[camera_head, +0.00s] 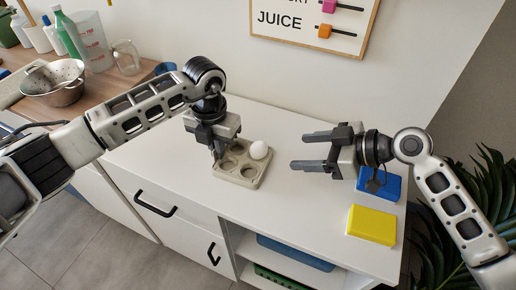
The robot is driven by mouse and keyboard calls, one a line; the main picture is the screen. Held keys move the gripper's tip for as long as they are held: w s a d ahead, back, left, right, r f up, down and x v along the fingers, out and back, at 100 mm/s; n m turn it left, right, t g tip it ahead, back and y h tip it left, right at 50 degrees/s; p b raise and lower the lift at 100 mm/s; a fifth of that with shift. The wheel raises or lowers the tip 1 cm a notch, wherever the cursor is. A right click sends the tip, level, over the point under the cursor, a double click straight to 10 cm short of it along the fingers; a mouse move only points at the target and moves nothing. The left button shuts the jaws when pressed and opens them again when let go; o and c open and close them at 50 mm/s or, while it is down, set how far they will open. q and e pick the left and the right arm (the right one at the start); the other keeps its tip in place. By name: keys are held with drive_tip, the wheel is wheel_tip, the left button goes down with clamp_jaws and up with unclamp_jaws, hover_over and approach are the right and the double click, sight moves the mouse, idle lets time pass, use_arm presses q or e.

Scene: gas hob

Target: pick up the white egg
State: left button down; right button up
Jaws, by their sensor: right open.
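The white egg (259,150) sits in the back right cup of a beige egg tray (240,181) on the white countertop. The tray's other visible cups look empty. My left gripper (217,157) points down at the tray's back left corner, left of the egg and apart from it. Its fingers are small and dark here, so I cannot tell their opening. My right gripper (304,151) is to the right of the egg, pointing left toward it. Its two fingers are apart with nothing between them.
A blue block (386,187) and a yellow block (372,226) lie at the right, near my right arm. A metal colander (62,82), bottles and a glass jar (126,57) stand on the wooden counter at the left. The countertop between tray and yellow block is clear.

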sight(266, 148)
drive_tip(key=x, duration=0.6)
drive_tip(key=w+a, duration=0.1)
drive_tip(key=w+a+f, duration=0.1)
drive_tip(key=a, duration=0.1)
drive_tip(key=shift+w+a+f, duration=0.15)
drive_tip(key=shift+a+f, duration=0.05)
drive_tip(key=shift+a, duration=0.05)
drive_tip(key=shift+w+a+f, duration=0.2)
drive_tip(key=shift+a+f, duration=0.15)
drive_tip(key=shift+a, duration=0.1)
drive_tip(key=c, duration=0.8)
